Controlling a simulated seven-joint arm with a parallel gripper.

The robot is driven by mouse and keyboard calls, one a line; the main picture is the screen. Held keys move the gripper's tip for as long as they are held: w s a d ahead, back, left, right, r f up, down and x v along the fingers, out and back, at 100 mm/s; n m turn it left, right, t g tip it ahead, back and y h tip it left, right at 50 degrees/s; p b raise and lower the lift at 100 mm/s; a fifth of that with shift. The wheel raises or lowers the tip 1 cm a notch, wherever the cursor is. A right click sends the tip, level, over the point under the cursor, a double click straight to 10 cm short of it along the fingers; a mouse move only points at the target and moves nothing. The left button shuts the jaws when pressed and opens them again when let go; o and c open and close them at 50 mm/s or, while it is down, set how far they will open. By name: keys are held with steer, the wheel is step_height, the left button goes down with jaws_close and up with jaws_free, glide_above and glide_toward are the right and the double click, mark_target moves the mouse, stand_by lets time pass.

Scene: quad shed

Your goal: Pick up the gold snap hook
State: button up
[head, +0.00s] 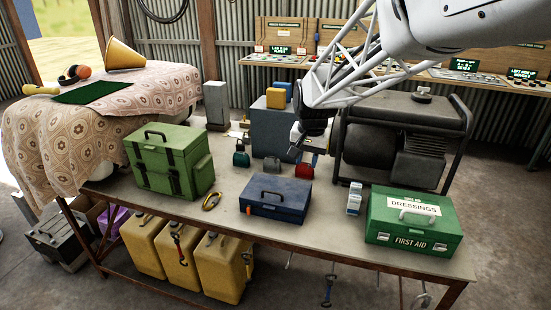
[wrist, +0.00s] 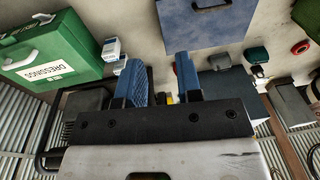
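The gold snap hook (head: 211,201) appears to be the small yellow-gold loop with a dark middle, lying flat on the workbench (head: 225,228) in the head view. It lies between the green tool case (head: 170,160) and the dark blue metal box (head: 279,198). I cannot make it out in the wrist view. My gripper (head: 304,152) is above the back middle of the bench, behind the blue box and to the right of the hook, well apart from it. In the wrist view its two blue fingers (wrist: 160,78) are spread with nothing held between them.
Small padlocks, teal (head: 241,155) and red (head: 305,171), stand behind the blue box. White bottles (head: 354,199) and a green first aid box (head: 414,222) are at right. A generator (head: 405,135) stands behind. Bare bench surrounds the hook at the front.

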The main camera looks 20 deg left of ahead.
steer(key=w+a+f, duration=0.2)
steer(key=a+f, duration=0.2)
steer(key=a, duration=0.4)
steer(key=w+a+f, duration=0.3)
steer(key=a+f, duration=0.1)
steer(key=a, duration=0.4)
steer(key=g, duration=0.1)
glide_above(216, 199)
steer(key=f, duration=1.1)
steer(key=shift+d, duration=0.4)
steer(key=shift+f, duration=0.1)
steer(key=shift+a+f, duration=0.1)
steer(key=shift+f, duration=1.1)
steer(key=shift+f, duration=0.1)
steer(key=shift+a+f, duration=0.15)
steer(key=shift+f, duration=1.1)
steer(key=shift+a+f, duration=0.15)
steer(key=shift+f, duration=1.1)
steer(key=shift+c, duration=0.2)
